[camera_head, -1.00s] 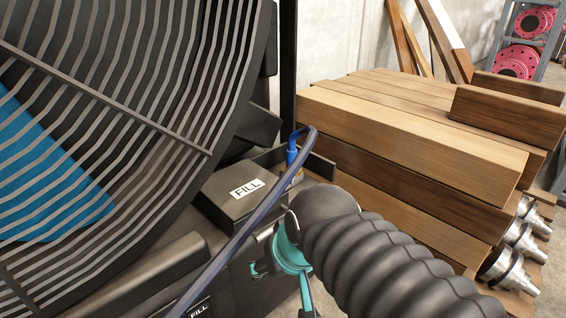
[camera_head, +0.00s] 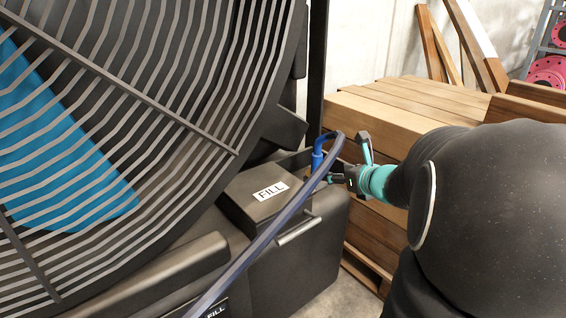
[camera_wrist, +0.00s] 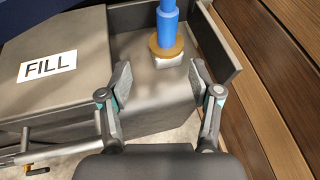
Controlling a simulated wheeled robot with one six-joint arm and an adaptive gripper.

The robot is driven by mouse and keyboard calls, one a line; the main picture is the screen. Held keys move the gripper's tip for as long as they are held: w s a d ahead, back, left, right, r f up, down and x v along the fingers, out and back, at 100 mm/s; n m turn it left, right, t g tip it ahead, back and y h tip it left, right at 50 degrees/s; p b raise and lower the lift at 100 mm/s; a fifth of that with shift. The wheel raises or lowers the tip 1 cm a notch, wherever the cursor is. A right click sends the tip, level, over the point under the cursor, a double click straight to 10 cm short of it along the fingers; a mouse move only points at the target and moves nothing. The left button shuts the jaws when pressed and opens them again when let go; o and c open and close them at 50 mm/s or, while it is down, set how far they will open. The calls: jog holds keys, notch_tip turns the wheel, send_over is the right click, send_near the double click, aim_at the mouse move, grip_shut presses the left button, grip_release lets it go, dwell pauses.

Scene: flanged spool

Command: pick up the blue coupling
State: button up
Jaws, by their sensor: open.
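The blue coupling (camera_head: 317,158) stands upright at the back of the dark box marked FILL, with a dark hose curving away from its top. In the wrist view the blue coupling (camera_wrist: 167,22) is at the top centre, above a brass-coloured collar and a pale fitting. My gripper (camera_head: 347,163) is open, just right of the coupling in the head view. In the wrist view my gripper (camera_wrist: 161,77) has its two fingers spread, with the coupling beyond the tips and roughly in line with the gap. Nothing is between the fingers. The coupling's top is out of the wrist view.
The FILL box (camera_head: 262,198) is beside the coupling, and a low wall (camera_wrist: 218,45) stands to its right in the wrist view. The hose (camera_head: 262,240) crosses in front of the box. Stacked timber (camera_head: 385,105) is to the right, a large grille (camera_head: 130,110) to the left.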

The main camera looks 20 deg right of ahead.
aim_at(320, 167)
jog(key=shift+m, duration=0.3)
jog(key=x, duration=0.4)
jog(key=d+x, duration=0.1)
jog(key=x, duration=0.4)
jog(key=b+x, duration=0.1)
jog(key=x, duration=0.4)
jog(key=shift+d, duration=0.1)
grip_shut()
